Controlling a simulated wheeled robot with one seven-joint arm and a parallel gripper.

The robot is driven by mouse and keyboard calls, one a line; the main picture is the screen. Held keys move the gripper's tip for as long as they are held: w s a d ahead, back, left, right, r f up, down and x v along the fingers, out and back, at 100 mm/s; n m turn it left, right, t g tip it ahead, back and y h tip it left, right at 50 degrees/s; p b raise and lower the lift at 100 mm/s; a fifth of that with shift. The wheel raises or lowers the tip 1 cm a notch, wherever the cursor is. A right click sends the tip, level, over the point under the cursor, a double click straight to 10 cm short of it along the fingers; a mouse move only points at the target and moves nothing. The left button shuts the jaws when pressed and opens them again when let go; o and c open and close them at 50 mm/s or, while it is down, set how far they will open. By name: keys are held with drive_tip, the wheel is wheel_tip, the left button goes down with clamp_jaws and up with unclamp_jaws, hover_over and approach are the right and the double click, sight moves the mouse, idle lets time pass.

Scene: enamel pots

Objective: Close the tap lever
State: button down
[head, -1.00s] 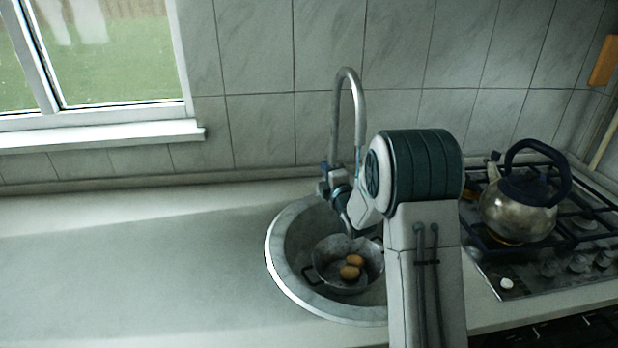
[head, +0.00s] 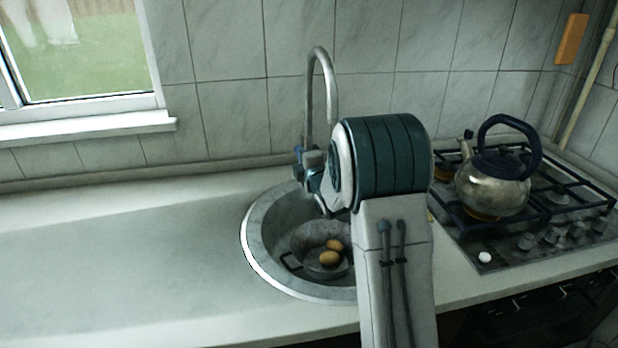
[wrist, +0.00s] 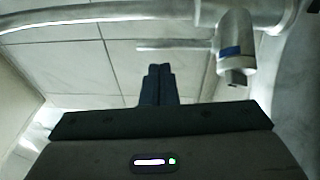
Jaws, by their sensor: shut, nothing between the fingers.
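The tap stands at the back of the round sink, its tall grey curved spout (head: 318,90) rising over the bowl. Its lower part is largely hidden behind my arm in the head view, and I cannot make out the lever there. In the wrist view a pale pipe (wrist: 130,25) crosses the top, with a metal tap body (wrist: 235,50) bearing a blue mark at right. A thin pale rod (wrist: 175,44), possibly the lever, points left from that body. My gripper (wrist: 158,72) shows there as two dark fingers, shut and empty, below the rod. I cannot tell whether they touch it.
The sink (head: 256,255) holds a grey pan (head: 305,262) with two brownish round things (head: 330,257). A metal kettle (head: 492,188) with a dark handle stands on the gas hob (head: 478,252) at right. The counter (head: 120,255) left of the sink is clear.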

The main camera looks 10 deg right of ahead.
drive_tip(key=s+m+g+h+p, duration=0.1)
drive_tip(key=s+m+g, duration=0.4)
drive_tip(key=s, duration=0.9)
drive_tip(key=s+a+r+m+g+h+p, duration=0.1)
drive_tip(key=s+m+g+p, duration=0.2)
drive_tip(key=s+m, duration=0.6)
drive_tip(key=s+m+g+h+p, duration=0.1)
drive_tip(key=s+m+g+p, duration=0.2)
drive_tip(key=s, duration=1.7)
drive_tip(key=m+g, duration=0.3)
drive_tip(key=g, duration=0.1)
drive_tip(key=shift+a+r+m+g, duration=0.15)
drive_tip(key=shift+a+m+g, duration=0.25)
